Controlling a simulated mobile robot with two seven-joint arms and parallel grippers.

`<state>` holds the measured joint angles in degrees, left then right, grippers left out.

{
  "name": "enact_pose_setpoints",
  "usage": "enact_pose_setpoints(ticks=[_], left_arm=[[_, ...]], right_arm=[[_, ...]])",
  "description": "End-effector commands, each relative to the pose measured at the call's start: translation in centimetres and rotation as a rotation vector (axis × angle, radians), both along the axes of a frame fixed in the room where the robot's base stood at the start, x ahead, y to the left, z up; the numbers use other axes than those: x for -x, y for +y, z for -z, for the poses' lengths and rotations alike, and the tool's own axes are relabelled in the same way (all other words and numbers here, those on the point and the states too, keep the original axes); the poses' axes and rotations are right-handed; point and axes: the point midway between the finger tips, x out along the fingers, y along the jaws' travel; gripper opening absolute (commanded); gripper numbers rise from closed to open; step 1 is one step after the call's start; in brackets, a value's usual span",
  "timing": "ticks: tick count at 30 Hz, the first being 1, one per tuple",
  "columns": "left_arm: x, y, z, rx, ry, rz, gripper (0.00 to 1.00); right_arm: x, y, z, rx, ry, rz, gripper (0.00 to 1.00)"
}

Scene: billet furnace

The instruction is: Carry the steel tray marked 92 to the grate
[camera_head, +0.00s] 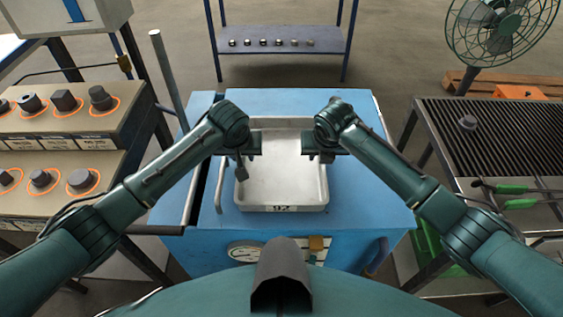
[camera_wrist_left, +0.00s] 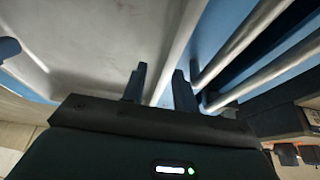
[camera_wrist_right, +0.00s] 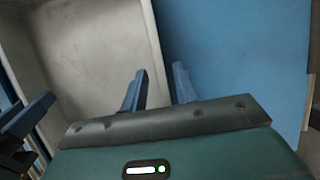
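The steel tray (camera_head: 285,180) is pale, shallow and empty, with a tag reading 92 on its near side. It sits on the blue cabinet top (camera_head: 365,190). My left gripper (camera_head: 243,162) is at the tray's left wall; in the left wrist view its fingers (camera_wrist_left: 160,85) stand apart on either side of the rim. My right gripper (camera_head: 324,156) is at the right wall; in the right wrist view its fingers (camera_wrist_right: 158,86) stand apart with the rim between them. Both look open around the rim. The grate (camera_head: 525,135), black and slatted, is at the right.
A stepped rack (camera_head: 65,130) with several dark billets stands left. A back shelf (camera_head: 285,46) holds small pieces. A fan (camera_head: 495,25) stands far right.

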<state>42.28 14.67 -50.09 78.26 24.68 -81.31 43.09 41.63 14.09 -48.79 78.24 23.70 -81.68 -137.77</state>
Motion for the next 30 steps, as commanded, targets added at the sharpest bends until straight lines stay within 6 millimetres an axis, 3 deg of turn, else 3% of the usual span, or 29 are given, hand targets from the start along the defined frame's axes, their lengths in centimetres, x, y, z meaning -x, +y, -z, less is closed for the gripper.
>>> enact_pose_setpoints(ticks=[14, 24, 30], left_arm=[[-0.42, 0.0, 0.95, 0.0, -0.001, 0.0, 0.28], [-0.42, 0.01, 0.93, 0.0, -0.001, 0.0, 0.0], [-0.42, 0.03, 0.93, -0.001, -0.001, 0.0, 0.0]], right_arm=[[-0.36, 0.02, 1.02, 0.0, 0.001, 0.0, 0.28], [-0.36, 0.0, 1.0, 0.0, 0.001, 0.0, 0.0], [-0.36, -0.01, 0.99, 0.0, 0.001, 0.0, 0.0]])
